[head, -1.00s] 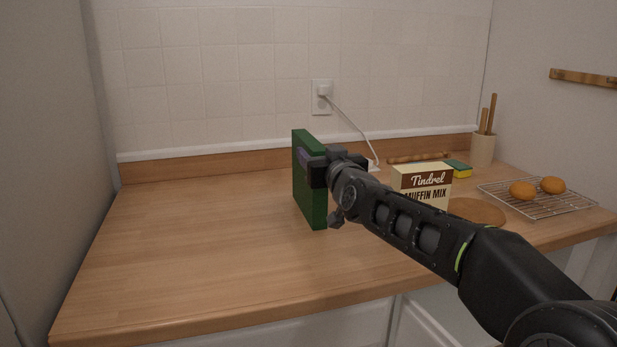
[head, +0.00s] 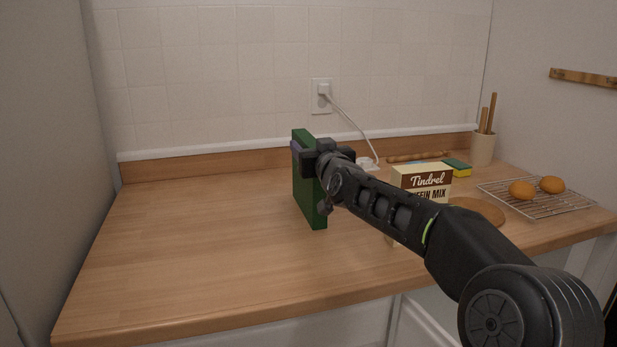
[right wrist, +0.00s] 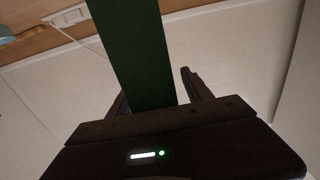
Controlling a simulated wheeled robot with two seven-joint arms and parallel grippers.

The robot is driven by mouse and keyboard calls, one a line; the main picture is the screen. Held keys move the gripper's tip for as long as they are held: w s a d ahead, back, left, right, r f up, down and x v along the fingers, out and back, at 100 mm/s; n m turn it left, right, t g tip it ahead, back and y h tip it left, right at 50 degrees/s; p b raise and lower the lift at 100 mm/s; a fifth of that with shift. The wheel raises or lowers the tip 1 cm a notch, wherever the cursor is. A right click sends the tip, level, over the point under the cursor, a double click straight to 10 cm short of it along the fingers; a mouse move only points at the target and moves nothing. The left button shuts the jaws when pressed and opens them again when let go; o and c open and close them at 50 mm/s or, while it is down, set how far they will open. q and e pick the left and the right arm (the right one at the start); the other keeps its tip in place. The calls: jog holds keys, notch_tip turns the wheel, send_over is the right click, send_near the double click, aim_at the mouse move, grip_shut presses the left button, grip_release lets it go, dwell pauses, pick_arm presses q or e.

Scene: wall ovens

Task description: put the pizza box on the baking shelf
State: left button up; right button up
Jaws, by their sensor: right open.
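The green box (head: 308,190), which I take for the pizza box, stands upright on its narrow edge on the wooden counter. My right gripper (head: 318,160) is at the upper part of the box, its arm coming in from the lower right. In the right wrist view the gripper (right wrist: 158,95) is open. The green box (right wrist: 138,45) lies between its two fingers, with a visible gap on the right finger's side. Whether the left finger touches it I cannot tell. My left gripper is not in view. I cannot make out a baking shelf in these views.
A muffin mix box (head: 422,180) stands right of the green box, partly behind my arm. A round board (head: 478,210), a wire rack (head: 545,200) with two buns, a sponge (head: 458,168) and a utensil holder (head: 482,148) are further right. The counter's left side (head: 190,240) is clear.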

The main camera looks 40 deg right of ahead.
grip_shut()
dwell(0.6)
jog(key=shift+r, duration=0.1)
dwell(0.7)
